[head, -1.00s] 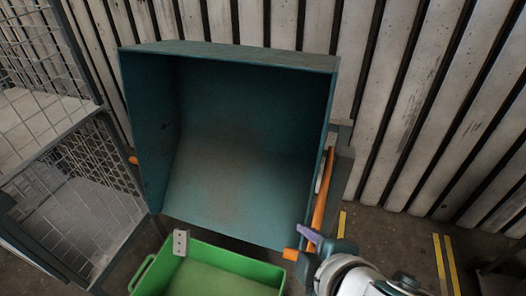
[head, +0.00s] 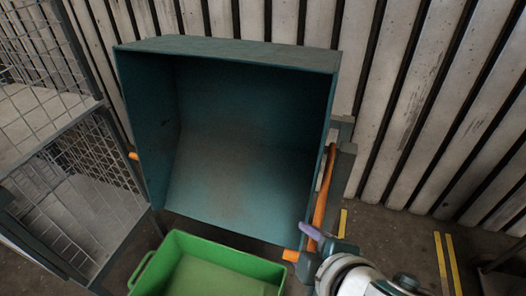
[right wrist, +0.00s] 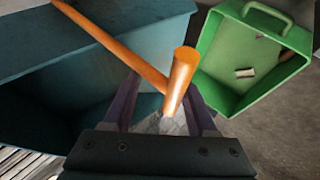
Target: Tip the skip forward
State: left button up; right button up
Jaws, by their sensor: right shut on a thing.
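The teal skip (head: 240,185) stands tilted forward, its open mouth towards me and its lower lip above a green bin (head: 185,243). Its inside looks empty. An orange lever (head: 322,190) runs along its right side and ends in a short orange grip (head: 291,255). My right gripper (head: 318,238) is shut on this lever's end. In the right wrist view, the orange grip (right wrist: 180,80) stands between the fingers, beside the teal skip wall (right wrist: 130,35). A small pale piece (right wrist: 245,72) lies in the green bin (right wrist: 218,62). My left gripper is out of view.
A wire mesh cage (head: 75,180) stands close on the left. A ribbed metal wall (head: 420,100) is behind the skip. Yellow lines (head: 446,262) mark the floor on the right, where there is free room.

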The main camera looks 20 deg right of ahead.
jog(key=s+r+p, duration=0.1)
jog(key=s+d+r+p, duration=0.1)
jog(key=r, duration=0.1)
jog(key=shift+s+r, duration=0.1)
jog(key=shift+s, duration=0.3)
jog(key=v, duration=0.2)
jog(key=p+v, duration=0.1)
jog(key=v, duration=0.2)
jog(key=shift+s+a+r+p, duration=0.1)
jog(key=shift+s+a+p, duration=0.25)
jog(key=shift+a+p, duration=0.05)
